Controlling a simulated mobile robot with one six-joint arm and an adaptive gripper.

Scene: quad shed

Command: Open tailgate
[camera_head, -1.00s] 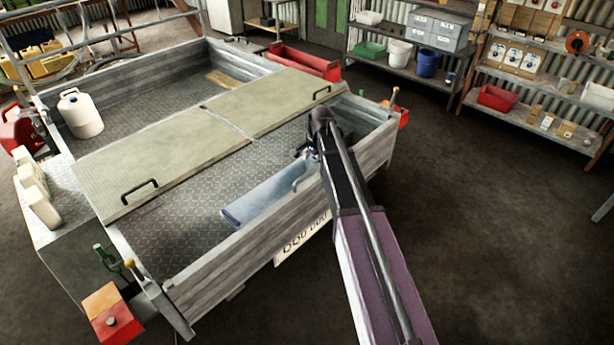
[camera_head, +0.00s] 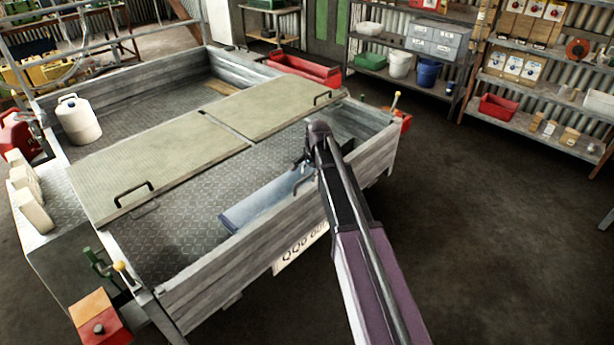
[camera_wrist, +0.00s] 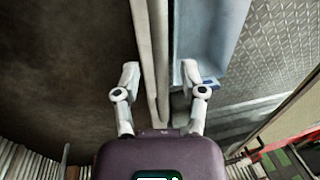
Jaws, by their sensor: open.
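The tailgate (camera_head: 250,246) is the grey plank board at the near end of the trailer, with a number plate (camera_head: 300,250) on its outer face. It stands up, closed or nearly so. Levers with yellow knobs stand near its left corner (camera_head: 119,267) and its right corner (camera_head: 397,96). My gripper (camera_head: 303,178) is over the tailgate's top edge, partly hidden by my arm. In the wrist view my gripper (camera_wrist: 160,72) is open, one finger on each side of the tailgate's edge (camera_wrist: 150,50). Contact cannot be told.
A blue-grey box (camera_head: 262,202) lies inside along the tailgate. Pale panels (camera_head: 150,168) with black handles lie across the trailer bed. A white jug (camera_head: 78,120) stands in the bed. Shelves (camera_head: 440,95) line the back right. The floor (camera_head: 470,220) right of the trailer is clear.

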